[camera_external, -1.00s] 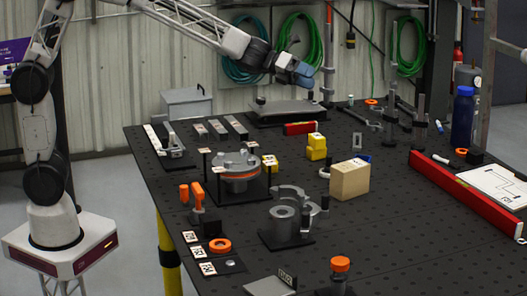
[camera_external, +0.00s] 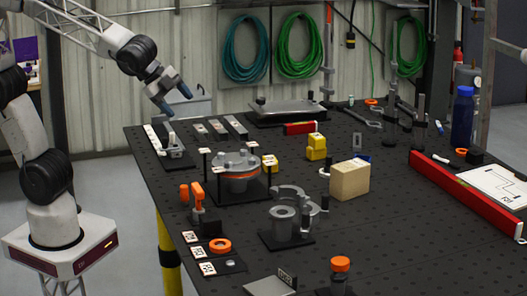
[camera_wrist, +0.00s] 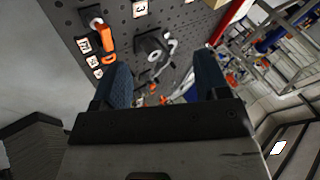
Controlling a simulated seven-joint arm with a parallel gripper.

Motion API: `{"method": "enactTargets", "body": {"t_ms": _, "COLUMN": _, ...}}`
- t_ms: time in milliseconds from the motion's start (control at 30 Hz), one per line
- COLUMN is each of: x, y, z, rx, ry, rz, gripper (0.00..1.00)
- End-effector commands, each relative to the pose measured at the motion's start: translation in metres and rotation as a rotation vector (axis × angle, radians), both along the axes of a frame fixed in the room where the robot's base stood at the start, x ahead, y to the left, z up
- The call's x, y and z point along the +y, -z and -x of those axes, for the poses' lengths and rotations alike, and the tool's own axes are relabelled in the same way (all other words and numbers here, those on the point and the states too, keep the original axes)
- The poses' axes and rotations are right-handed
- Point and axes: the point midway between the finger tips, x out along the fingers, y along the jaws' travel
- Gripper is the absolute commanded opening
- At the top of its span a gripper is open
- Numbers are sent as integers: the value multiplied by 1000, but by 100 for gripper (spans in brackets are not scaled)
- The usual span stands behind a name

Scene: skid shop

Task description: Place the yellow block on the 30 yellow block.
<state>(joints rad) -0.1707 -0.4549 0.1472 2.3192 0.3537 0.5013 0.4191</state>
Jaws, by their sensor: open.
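A yellow block (camera_external: 316,147) with a stepped shape, which could be two stacked pieces, stands in the middle of the table behind the tan box. A smaller yellow block (camera_external: 270,162) with a pale label sits left of it, beside the flanged pipe fitting. The labels are too small to read, so I cannot tell which is the 30 block. My gripper (camera_external: 175,98) is open and empty, high above the table's back left corner, well left of both blocks. In the wrist view, its blue fingers (camera_wrist: 163,78) are spread with nothing between them. I cannot make out either yellow block there.
The tan box (camera_external: 349,180) is right of centre, and a long red level (camera_external: 465,192) lies at right. A metal plate (camera_external: 285,110) lies at the back. Bare table (camera_external: 400,240) shows at front right.

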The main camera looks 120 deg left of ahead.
Motion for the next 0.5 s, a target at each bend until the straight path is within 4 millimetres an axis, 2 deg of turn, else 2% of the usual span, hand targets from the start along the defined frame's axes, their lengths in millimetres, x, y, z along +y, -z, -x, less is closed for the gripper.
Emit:
{"method": "enactTargets", "body": {"t_ms": 100, "x": -36, "y": 17, "z": 49, "rx": 64, "ry": -109, "rz": 145, "gripper": 68}}
{"method": "enactTargets", "body": {"t_ms": 300, "x": -84, "y": 45, "z": 125, "rx": 192, "ry": -284, "rz": 355, "gripper": 68}}
{"method": "enactTargets", "body": {"t_ms": 400, "x": -101, "y": 55, "z": 153, "rx": 247, "ry": -345, "rz": 422, "gripper": 68}}
{"method": "enactTargets", "body": {"t_ms": 500, "x": -111, "y": 61, "z": 170, "rx": 282, "ry": -384, "rz": 463, "gripper": 68}}
